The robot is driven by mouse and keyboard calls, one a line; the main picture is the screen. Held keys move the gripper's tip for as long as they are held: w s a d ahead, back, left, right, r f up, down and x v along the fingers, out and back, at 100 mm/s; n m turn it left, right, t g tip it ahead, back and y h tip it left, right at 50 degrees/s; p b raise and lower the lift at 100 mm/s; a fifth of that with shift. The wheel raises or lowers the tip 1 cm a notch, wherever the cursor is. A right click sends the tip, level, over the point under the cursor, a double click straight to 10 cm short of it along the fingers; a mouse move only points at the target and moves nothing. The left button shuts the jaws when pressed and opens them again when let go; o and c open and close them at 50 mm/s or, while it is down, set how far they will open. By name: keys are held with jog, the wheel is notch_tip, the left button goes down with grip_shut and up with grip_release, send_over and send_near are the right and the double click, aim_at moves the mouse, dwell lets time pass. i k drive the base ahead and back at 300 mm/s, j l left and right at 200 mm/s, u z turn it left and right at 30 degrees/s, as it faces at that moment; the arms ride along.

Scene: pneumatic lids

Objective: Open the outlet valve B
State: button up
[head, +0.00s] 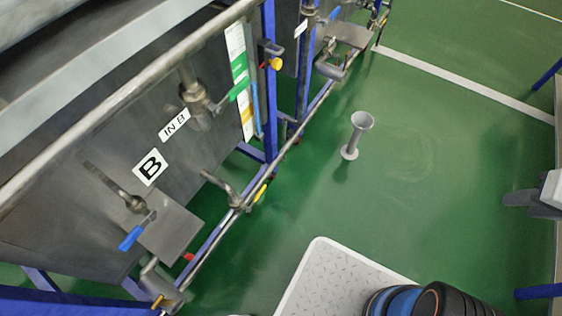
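A tank front bears a white "B" label (151,168). Below it is a valve with a blue handle (131,237), its handle slanting down to the left. No label in view reads "outlet", so I cannot tell for certain that this is outlet valve B. At the right edge, what looks like my gripper (520,201) shows dark grey fingers on a white body, cut off by the frame. It is far from the valves and apparently empty. The finger gap is unclear.
A metal pipe rail (223,222) and blue posts (270,90) run along the tank's front. A grey pedestal (355,135) stands on the green floor (420,180). A pale tread plate (335,275) lies at the bottom. The floor between the tank and the right edge is mostly clear.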

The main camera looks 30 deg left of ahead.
aim_at(260, 193)
jog(key=i+u, duration=0.45)
jog(key=i+l+u, duration=0.25)
jog(key=u, duration=0.2)
jog(key=i+u, duration=0.1)
jog(key=u, duration=1.35)
jog(key=k+j+z, duration=0.1)
jog(key=z, duration=0.35)
jog(key=k+j+z, duration=0.15)
jog(key=z, duration=0.3)
jog(key=k+j+z, duration=0.1)
jog(key=z, duration=0.35)
jog(key=k+z, duration=0.2)
jog(key=z, duration=0.25)
jog(key=k+j+z, duration=0.15)
jog(key=k+z, duration=0.15)
jog(key=k, duration=0.25)
jog(key=k+z, duration=0.35)
jog(key=k, duration=0.15)
jog(key=k+u, duration=0.3)
jog(key=k+j+u, duration=0.1)
jog(key=u, duration=0.2)
jog(key=k+u, duration=0.15)
jog(key=u, duration=0.3)
jog(key=k+j+u, duration=0.1)
jog(key=u, duration=0.35)
jog(key=j+u, duration=0.25)
jog(key=u, duration=0.2)
jog(key=k, duration=0.05)
